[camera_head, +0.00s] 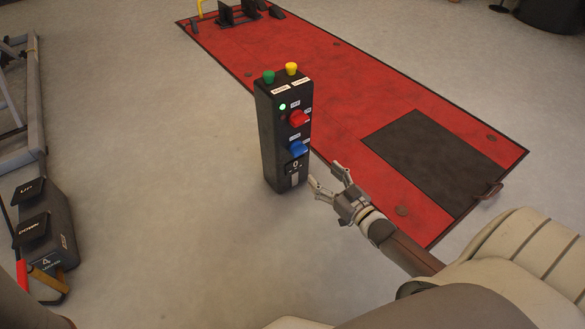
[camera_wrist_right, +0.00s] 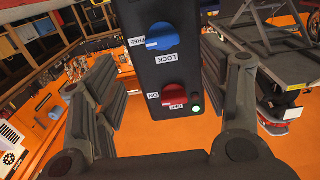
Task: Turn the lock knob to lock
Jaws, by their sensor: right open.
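The blue lock knob (camera_head: 298,147) is on the front of a black control box (camera_head: 268,130) that stands upright on the floor. In the right wrist view the blue knob (camera_wrist_right: 165,38) shows between labels FREE and LOCK, its white mark toward FREE; the picture is turned over. My right gripper (camera_head: 328,177) is open and empty, to the lower right of the knob and apart from it. In the wrist view its fingers (camera_wrist_right: 160,75) spread to either side of the box. My left gripper is not in view.
The box also carries a red knob (camera_head: 299,118), a lit green lamp (camera_head: 282,106), and green (camera_head: 268,76) and yellow (camera_head: 291,69) buttons on top. A red lift platform (camera_head: 340,100) lies behind it. An UP/DOWN pedal unit (camera_head: 55,235) stands left. Floor between is clear.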

